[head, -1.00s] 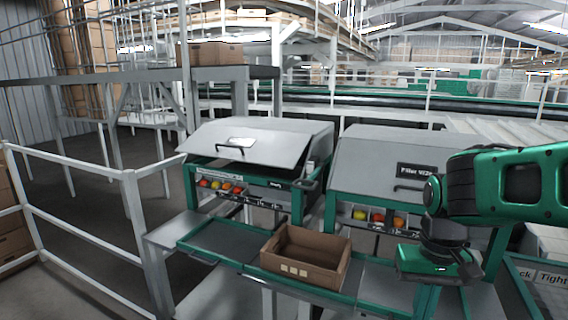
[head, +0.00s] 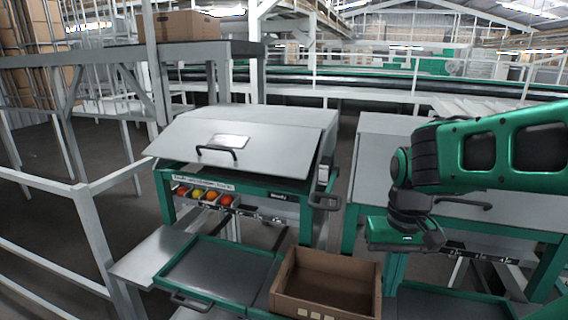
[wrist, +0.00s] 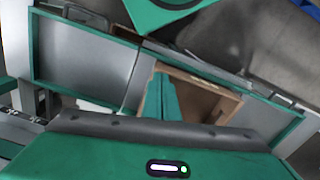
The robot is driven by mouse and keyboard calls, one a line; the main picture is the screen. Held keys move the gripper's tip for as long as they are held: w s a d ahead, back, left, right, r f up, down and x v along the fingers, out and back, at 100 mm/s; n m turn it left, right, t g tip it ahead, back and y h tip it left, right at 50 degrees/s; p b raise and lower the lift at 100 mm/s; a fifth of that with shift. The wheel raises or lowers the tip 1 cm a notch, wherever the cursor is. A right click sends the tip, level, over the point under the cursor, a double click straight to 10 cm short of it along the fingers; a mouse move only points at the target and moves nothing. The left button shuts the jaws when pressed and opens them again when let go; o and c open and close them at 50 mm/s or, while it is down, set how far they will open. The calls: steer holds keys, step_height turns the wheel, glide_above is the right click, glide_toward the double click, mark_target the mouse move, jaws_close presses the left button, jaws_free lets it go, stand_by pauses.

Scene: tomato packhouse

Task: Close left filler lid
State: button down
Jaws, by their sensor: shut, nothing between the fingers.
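The left filler's lid (head: 262,150) is a grey panel with a black bar handle (head: 217,152). It stands raised, with a dark gap between its front edge and the green filler body (head: 165,196). Red, yellow and orange tomatoes (head: 204,195) show in the opening below it. My gripper (head: 405,240) is in front of the right filler, to the right of the left lid and apart from it. Its fingers are shut and empty; in the wrist view the green fingers (wrist: 160,100) show above the cardboard box.
The right filler's grey lid (head: 385,150) is down behind my arm. An open cardboard box (head: 330,285) sits on the green-edged shelf (head: 215,270) in front. White railings (head: 95,235) stand at the left.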

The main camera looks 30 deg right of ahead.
steer(key=shift+w, duration=0.45)
step_height(320, 180, up, 27)
steer(key=m+t+h, duration=0.3)
steer(key=m, duration=1.8)
glide_above(297, 177)
steer(key=s+a, duration=0.4)
steer(key=x, duration=1.4)
steer(key=shift+a+f, duration=0.1)
steer(key=shift+a, duration=0.1)
